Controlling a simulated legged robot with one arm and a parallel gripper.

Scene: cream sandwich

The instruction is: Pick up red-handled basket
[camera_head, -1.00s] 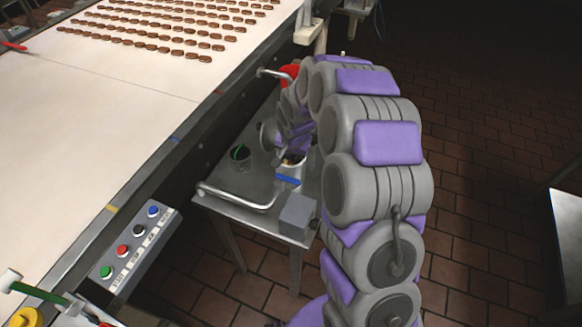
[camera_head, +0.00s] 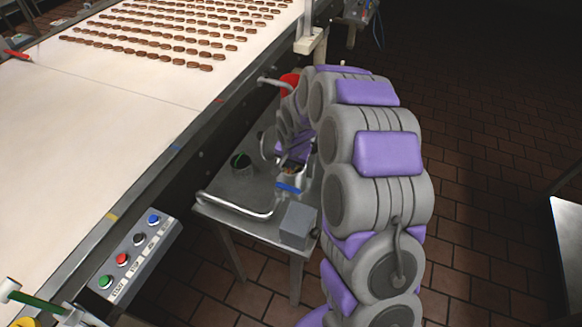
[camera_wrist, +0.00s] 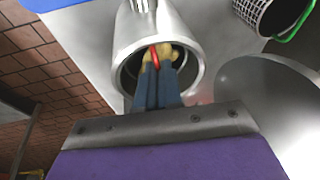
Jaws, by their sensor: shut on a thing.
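In the wrist view, my gripper (camera_wrist: 160,60) reaches into a round metal container (camera_wrist: 124,38). Its yellow-tipped fingers are shut on a thin red strip, which looks like the red handle (camera_wrist: 154,56). The rest of the red-handled basket is hidden by the fingers and the container wall. In the head view, my gripper (camera_head: 291,168) is small and dark above the container on the metal table, and the red handle cannot be made out there.
A grey box (camera_head: 298,223) and a metal rail (camera_head: 240,207) are at the table's front. The conveyor (camera_head: 100,130) runs along the left.

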